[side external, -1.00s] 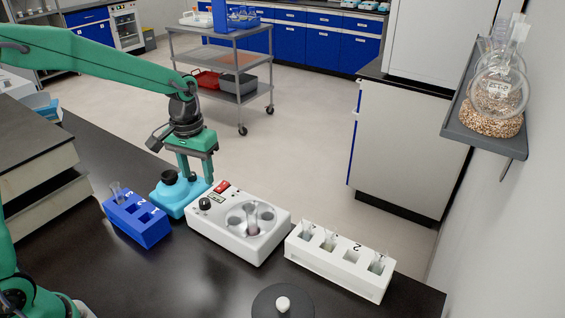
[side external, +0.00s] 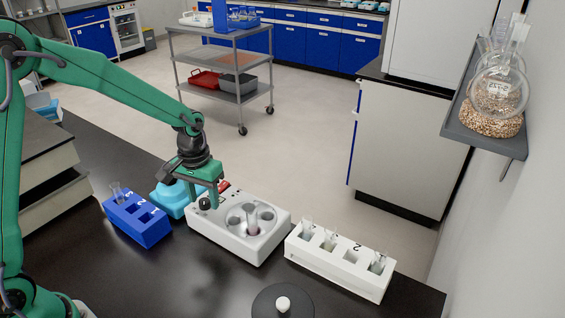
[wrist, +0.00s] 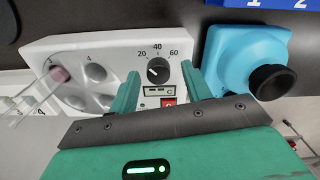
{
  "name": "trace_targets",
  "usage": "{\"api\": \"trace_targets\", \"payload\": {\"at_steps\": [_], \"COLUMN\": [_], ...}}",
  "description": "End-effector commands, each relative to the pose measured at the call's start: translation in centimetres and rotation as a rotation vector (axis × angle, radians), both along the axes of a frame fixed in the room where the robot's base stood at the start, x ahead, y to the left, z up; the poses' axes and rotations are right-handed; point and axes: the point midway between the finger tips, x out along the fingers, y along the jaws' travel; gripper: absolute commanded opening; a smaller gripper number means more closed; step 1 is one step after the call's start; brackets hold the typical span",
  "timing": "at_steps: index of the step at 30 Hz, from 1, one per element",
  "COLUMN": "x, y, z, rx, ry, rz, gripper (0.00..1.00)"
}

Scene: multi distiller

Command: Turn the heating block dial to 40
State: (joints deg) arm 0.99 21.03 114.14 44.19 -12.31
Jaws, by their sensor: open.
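The heating block (side external: 250,246) is a white box with round wells on the black bench, and one well holds a tube with dark reddish contents (side external: 252,222). Its black dial (wrist: 158,70) sits under the marks 20, 40 and 60 in the wrist view. A small light pointer mark shows on the dial, but its exact reading is too small to tell. My gripper (wrist: 160,76) is open, with one green finger on each side of the dial. Whether the fingers touch it is not clear. In the side view my gripper (side external: 203,197) is over the dial corner, partly hiding it.
A light-blue device with a black top (wrist: 240,58) stands close beside the block. A blue tube rack (side external: 137,224) is on its left and a white tube rack (side external: 338,268) on its right. A round dark plate with a white knob (side external: 283,303) is in front.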

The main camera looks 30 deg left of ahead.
Motion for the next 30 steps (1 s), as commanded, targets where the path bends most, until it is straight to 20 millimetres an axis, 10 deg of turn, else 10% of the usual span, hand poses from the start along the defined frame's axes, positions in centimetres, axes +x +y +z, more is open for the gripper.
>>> {"api": "trace_targets", "payload": {"at_steps": [9, 16, 30], "x": [-0.01, -0.01, -0.01], "y": [-0.02, 0.02, 0.19], "z": [-0.2, -0.17, -0.14], "rx": [0.0, 0.0, 0.001], "ry": [0.0, 0.0, 0.004], "rz": [0.0, 0.001, -0.056], "gripper": [0.46, 0.04, 0.04]}}
